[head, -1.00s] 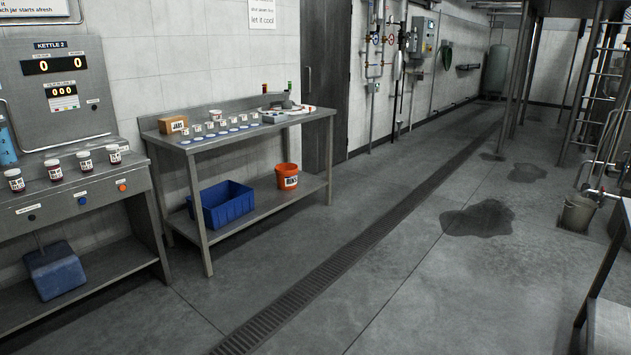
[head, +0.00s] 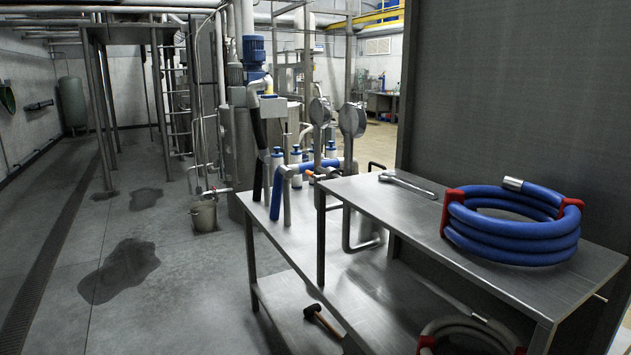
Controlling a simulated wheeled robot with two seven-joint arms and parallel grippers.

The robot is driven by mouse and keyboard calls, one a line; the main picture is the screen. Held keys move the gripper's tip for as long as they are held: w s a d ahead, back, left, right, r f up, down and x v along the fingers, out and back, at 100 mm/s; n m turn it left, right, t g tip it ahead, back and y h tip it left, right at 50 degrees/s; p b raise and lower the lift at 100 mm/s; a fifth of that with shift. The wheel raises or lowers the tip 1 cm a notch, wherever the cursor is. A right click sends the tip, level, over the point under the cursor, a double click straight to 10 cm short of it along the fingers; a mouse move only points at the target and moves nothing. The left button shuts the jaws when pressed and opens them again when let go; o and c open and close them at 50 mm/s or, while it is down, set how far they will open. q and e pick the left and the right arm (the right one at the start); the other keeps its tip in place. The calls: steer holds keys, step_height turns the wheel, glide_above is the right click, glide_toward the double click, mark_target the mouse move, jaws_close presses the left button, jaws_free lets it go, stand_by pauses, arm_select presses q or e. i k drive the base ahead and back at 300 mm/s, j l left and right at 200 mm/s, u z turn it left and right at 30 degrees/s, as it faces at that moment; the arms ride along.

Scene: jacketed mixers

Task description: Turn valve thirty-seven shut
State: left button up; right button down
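I cannot make out any valve marked thirty-seven in the head view. A steel jacketed vessel (head: 236,150) with a blue motor (head: 254,50) on top stands behind the table, partly hidden by pipes and fittings. Low pipework (head: 210,191) with a small red part runs out of its left side above a bucket; it is too small to tell whether it holds a valve. Blue-sleeved pipework (head: 305,168) with a small orange part shows at the table's far end. Neither of my grippers is in view.
A steel table (head: 395,222) fills the right front, bearing a coiled blue hose (head: 512,228) and a wrench (head: 408,184). A mallet (head: 322,320) lies on a lower surface. A bucket (head: 204,214) and wet patch (head: 118,270) are on the floor.

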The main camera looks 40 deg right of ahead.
mark_target(313, 175)
steer(key=i+l+z, duration=0.15)
steer(key=z, duration=0.25)
steer(key=i+z, duration=0.65)
steer(key=z, duration=0.2)
steer(key=i+z, duration=0.25)
steer(key=i, duration=0.3)
